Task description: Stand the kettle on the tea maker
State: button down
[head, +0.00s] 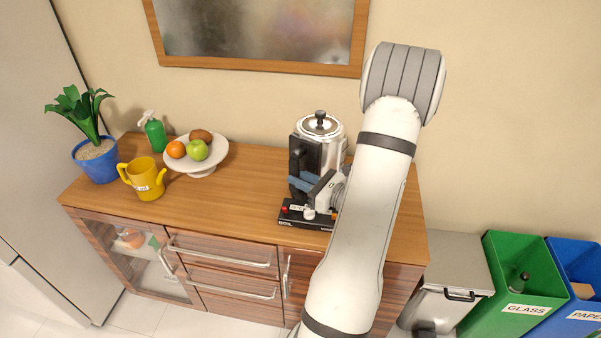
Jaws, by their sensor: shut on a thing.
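The kettle (321,127) is silver with a black knob on its lid and a black handle on its left. It looks upright, above or on the tea maker (293,216), a low black base with a red switch at the front of the cabinet top. My gripper (305,184) is shut on the kettle's handle, in front of the kettle. The gripper and my arm hide the kettle's lower part and the right of the tea maker, so I cannot tell whether the kettle touches the base.
The wooden cabinet top (240,194) has free room left of the tea maker. Bins (520,290) stand on the floor at right.

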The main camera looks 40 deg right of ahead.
jog(key=shift+f, duration=1.65)
jog(key=c, duration=1.3)
grip_release()
jog(key=shift+f, duration=0.1)
